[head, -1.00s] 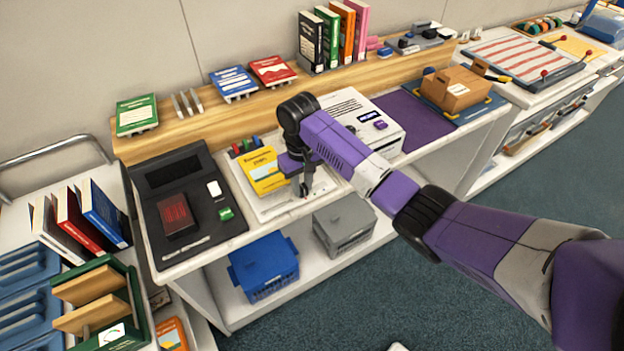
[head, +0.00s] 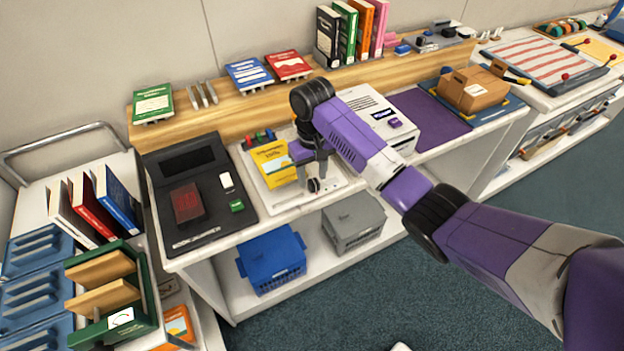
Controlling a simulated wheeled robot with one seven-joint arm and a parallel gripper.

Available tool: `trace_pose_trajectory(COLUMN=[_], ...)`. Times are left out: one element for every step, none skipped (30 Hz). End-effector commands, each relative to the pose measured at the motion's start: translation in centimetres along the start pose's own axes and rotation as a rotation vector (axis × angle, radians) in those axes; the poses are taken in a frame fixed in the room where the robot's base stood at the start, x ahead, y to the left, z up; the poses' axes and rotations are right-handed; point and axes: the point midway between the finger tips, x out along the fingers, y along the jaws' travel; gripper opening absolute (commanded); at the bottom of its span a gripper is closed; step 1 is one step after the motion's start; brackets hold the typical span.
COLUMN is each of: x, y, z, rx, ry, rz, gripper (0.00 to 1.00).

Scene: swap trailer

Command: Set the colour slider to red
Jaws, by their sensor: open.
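A white panel (head: 282,205) lies on the counter between the dark console and the white printer-like box. My gripper (head: 315,180) points down over the panel's right part, just right of the yellow book, and is open. A small dark round part (head: 313,186) shows at its fingertips; I cannot tell whether it is the slider's knob or whether the fingers touch it. The slider's track and setting are not readable, partly hidden by my gripper.
The dark console (head: 195,195) stands left of the panel. The white box (head: 378,118) stands right and behind, partly behind my arm. A wooden ledge (head: 225,100) with books runs along the back. Blue (head: 272,260) and grey (head: 353,222) baskets sit on the shelf below.

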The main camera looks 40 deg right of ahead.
Motion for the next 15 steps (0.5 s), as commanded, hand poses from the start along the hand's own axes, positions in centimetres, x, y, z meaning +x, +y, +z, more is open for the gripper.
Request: trace_pose_trajectory(x=[-0.8,-1.4,-2.0,-2.5,-2.9,-3.5,-3.9,-4.3,-4.7,-4.9,-5.1,-5.3,-5.4,-5.5,-5.6], y=[-0.1,-0.1,-0.1,-0.1,-0.1,-0.1,-0.1,-0.1,-0.1,-0.1,-0.1,-0.1,-0.1,-0.1,-0.1], z=[-0.1,-0.1,-0.1,-0.1,-0.1,-0.1,-0.1,-0.1,-0.1,-0.1,-0.1,-0.1,-0.1,0.0,0.0], rx=[-0.002,-0.002,-0.002,-0.002,-0.002,-0.002,-0.002,-0.002,-0.002,-0.002,-0.001,-0.001,-0.001,-0.001,-0.001], ry=[0.005,0.004,0.004,0.004,0.004,0.003,0.005,0.005,0.003,0.004,0.004,0.003,0.003,0.002,0.002], rz=[0.0,0.0,-0.001,0.0,-0.001,0.0,0.0,0.0,0.0,0.0,0.0,0.0,0.0,0.0,0.0], gripper=[0.45,0.45,0.45,0.45,0.45,0.45,0.45,0.45,0.45,0.45,0.45,0.45,0.45,0.45,0.45])
